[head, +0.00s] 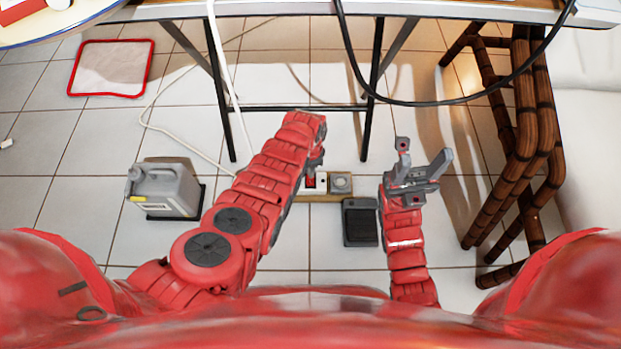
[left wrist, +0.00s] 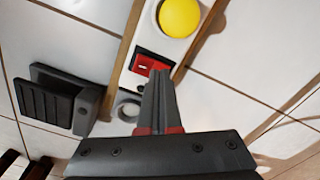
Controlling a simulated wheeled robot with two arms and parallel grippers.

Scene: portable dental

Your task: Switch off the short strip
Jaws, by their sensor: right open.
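The short strip (head: 323,198) lies on the tiled floor below the table, a wooden-edged bar with a red switch (head: 311,181) and a round grey socket (head: 341,183). In the left wrist view the red switch (left wrist: 146,64) sits between a yellow round piece (left wrist: 180,16) and a pale round socket (left wrist: 129,106). My left gripper (head: 315,166) is over the strip, close to the switch; its fingers (left wrist: 157,85) look closed together and empty, with tips just beside the switch. I cannot tell whether they touch it. My right gripper (head: 424,163) is open and empty, right of the strip.
A dark pedal (head: 360,222) lies just in front of the strip. A grey jug (head: 165,187) stands on a black base at left. A bamboo frame (head: 520,150) is at right. Table legs (head: 372,100) and hanging cables (head: 450,101) are behind; a red-edged mat (head: 110,68) lies back left.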

